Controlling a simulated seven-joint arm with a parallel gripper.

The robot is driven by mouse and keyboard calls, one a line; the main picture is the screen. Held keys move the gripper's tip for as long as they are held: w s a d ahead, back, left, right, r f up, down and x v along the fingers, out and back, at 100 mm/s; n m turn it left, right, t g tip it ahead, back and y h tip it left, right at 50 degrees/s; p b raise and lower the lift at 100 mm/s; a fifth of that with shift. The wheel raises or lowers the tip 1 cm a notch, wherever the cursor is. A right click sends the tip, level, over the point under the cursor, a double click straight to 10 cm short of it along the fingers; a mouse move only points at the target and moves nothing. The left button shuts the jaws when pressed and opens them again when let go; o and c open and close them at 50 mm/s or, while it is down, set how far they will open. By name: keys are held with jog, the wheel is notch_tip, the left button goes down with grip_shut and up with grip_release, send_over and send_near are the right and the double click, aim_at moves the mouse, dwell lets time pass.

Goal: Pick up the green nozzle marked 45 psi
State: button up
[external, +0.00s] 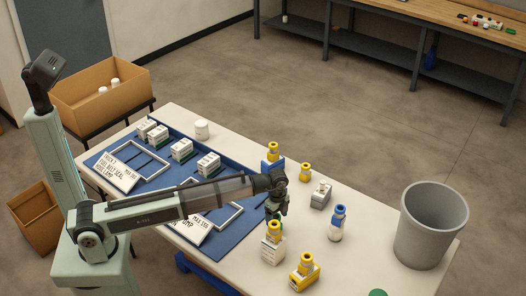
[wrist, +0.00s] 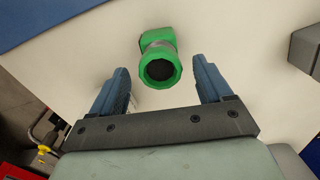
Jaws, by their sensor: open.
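A green nozzle (wrist: 160,60) with a grey band and a dark round opening shows in the wrist view. It appears between the fingertips of my gripper (wrist: 160,66), with gaps on both sides; the depth between them is hard to judge. No 45 psi marking is readable. In the external view my gripper (external: 275,210) points down over the right half of the table, and the nozzle under it is mostly hidden. My gripper is open and empty. Another green piece (external: 377,293) is cut off at the bottom edge of the external view.
Yellow-topped fittings on blocks (external: 273,245) (external: 304,272), a yellow fitting (external: 305,172), a grey-white block (external: 320,194) and a blue-topped bottle (external: 337,222) stand near my gripper. A grey bin (external: 431,225) is at the right. A blue mat (external: 150,190) with trays lies left.

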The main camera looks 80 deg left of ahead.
jog(key=shift+a+f, duration=0.1)
jog(key=shift+f, duration=2.8)
jog(key=shift+c, duration=0.3)
jog(key=c, duration=1.2)
jog(key=shift+o, duration=0.2)
jog(key=shift+r, duration=0.1)
